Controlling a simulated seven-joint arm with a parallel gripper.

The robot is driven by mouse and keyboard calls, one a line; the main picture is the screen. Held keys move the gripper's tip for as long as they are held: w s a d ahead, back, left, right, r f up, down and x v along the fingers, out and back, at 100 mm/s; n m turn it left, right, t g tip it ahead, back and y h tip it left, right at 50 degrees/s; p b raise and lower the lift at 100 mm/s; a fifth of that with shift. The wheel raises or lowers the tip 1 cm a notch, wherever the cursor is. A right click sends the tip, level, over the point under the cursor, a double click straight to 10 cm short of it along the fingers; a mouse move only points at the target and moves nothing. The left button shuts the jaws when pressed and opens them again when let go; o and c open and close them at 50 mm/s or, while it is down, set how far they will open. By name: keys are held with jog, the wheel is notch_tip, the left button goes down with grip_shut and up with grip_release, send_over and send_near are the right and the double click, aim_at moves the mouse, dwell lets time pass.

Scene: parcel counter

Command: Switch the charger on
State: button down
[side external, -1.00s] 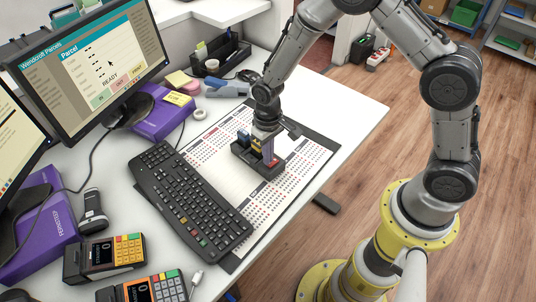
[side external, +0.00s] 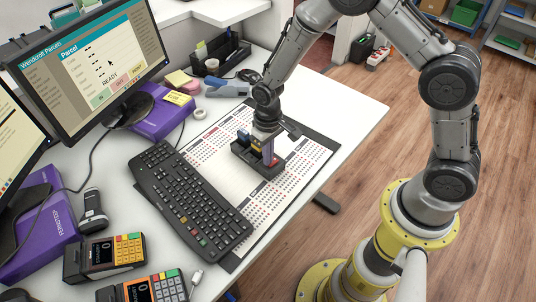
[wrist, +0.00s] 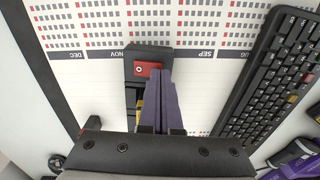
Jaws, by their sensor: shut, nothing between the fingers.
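The charger (side external: 262,171) is a dark block lying on the calendar desk mat, with blue and yellow pieces standing in it. In the wrist view the charger (wrist: 151,50) has a red rocker switch (wrist: 148,70) at its end. My gripper (side external: 267,160) points down over the charger. In the wrist view my gripper (wrist: 164,74) has its two purple-grey fingers together with nothing between them. The fingertips are at the edge of the red switch; I cannot tell whether they touch it. The fingers hide part of the charger's slots.
A black keyboard (side external: 193,203) lies left of the charger on the mat (side external: 310,159). Card terminals (side external: 104,257), a scanner (side external: 93,212) and a monitor (side external: 92,52) stand farther left. The white table is clear at the right (side external: 350,105).

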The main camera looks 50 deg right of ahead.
jog(key=shift+f, duration=0.4)
dwell(0.3)
jog(key=shift+w+r, duration=0.1)
jog(key=shift+r, duration=2.4)
dwell(1.0)
jog(key=shift+r, duration=1.7)
dwell(0.8)
dwell(0.5)
jog(key=s+d+r+t, duration=0.2)
jog(key=s+d+r, duration=0.1)
jog(key=s+r, duration=0.7)
jog(key=s+d+r+t, duration=0.3)
jog(key=s+r, duration=0.7)
jog(key=s, duration=0.2)
jog(key=shift+s+r+t, duration=0.3)
jog(key=shift+s+r, duration=0.1)
